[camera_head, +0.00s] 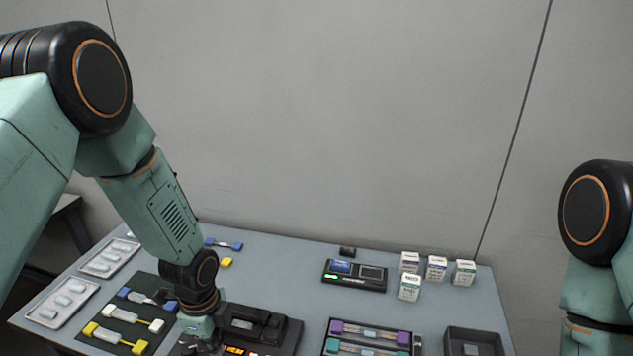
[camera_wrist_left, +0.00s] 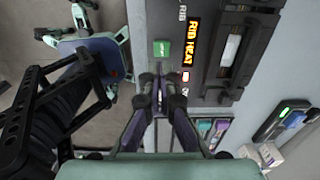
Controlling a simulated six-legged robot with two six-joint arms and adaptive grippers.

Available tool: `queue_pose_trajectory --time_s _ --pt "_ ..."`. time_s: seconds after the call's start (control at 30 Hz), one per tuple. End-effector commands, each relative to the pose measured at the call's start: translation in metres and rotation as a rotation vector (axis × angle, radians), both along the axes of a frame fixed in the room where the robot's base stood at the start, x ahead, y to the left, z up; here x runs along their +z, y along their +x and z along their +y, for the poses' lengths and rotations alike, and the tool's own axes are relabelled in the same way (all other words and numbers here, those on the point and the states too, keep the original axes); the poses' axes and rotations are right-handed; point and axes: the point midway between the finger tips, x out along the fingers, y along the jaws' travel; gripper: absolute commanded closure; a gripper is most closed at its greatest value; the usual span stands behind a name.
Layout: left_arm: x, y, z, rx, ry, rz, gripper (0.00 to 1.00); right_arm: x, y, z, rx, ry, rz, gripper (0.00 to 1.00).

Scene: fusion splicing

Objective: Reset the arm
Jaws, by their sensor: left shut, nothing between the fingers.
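My left arm reaches down from the left in the head view. Its gripper (camera_head: 197,345) is at the bottom edge, at the left end of the black splicing machine (camera_head: 262,326). In the left wrist view the left gripper (camera_wrist_left: 159,82) is shut and empty. An orange display reading "RIB HEAT" (camera_wrist_left: 192,42) is lit. My right arm shows at the right edge; its gripper is out of view.
The grey table (camera_head: 290,270) holds a dark mat with yellow, blue and white pieces (camera_head: 118,318), two white trays (camera_head: 62,302) (camera_head: 109,258), a small black device (camera_head: 354,275), several small boxes (camera_head: 437,268), a tray of coloured tools (camera_head: 370,337) and a dark bin (camera_head: 472,341).

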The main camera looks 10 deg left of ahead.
Motion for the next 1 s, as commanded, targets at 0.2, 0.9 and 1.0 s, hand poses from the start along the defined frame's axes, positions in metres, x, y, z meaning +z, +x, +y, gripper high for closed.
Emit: queue_pose_trajectory --time_s 0.2,0.9,1.0 --pt "-0.081 -0.059 -0.022 0.348 -0.044 0.027 1.00 -0.045 0.000 0.000 0.000 0.000 0.000 0.63" --pt "-0.218 -0.245 -0.038 1.631 -0.003 0.016 1.00 -0.156 0.000 0.000 0.000 0.000 0.000 0.63" --pt "-0.217 -0.247 -0.037 1.659 -0.002 0.011 1.00 -0.156 0.000 0.000 0.000 0.000 0.000 0.63"
